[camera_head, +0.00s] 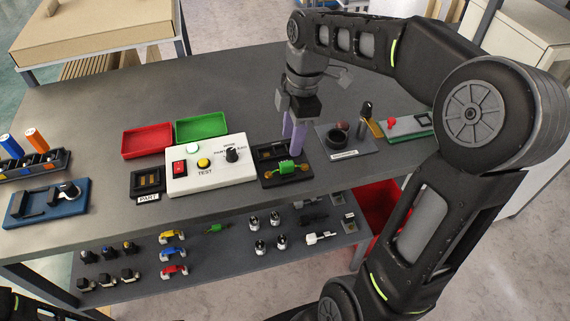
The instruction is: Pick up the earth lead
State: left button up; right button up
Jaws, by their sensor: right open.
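A green lead piece (287,168) sits in a black holder (268,182) just right of the white test box. Another green piece (215,228) lies on the lower shelf; I cannot tell from labels which one is the earth lead. My right gripper (293,148) points down from above, open, its pale purple fingers just behind and above the green piece in the holder. I see no lead between the fingers, and whether they touch the holder is unclear. My left gripper is out of view.
The white test box (206,178) has a red switch, yellow button and knob. Red (147,140) and green (202,127) trays stand behind it. A grey plate (357,148) with a dark round socket is to the right. The lower shelf (185,287) holds several connectors. The rear tabletop is clear.

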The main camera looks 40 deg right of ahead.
aim_at(287, 163)
jog(key=shift+w+a+f, duration=0.15)
jog(key=shift+f, duration=1.15)
jog(key=shift+a+f, duration=0.2)
jog(key=shift+f, duration=1.15)
jog(key=shift+a+f, duration=0.15)
jog(key=shift+f, duration=1.15)
grip_shut()
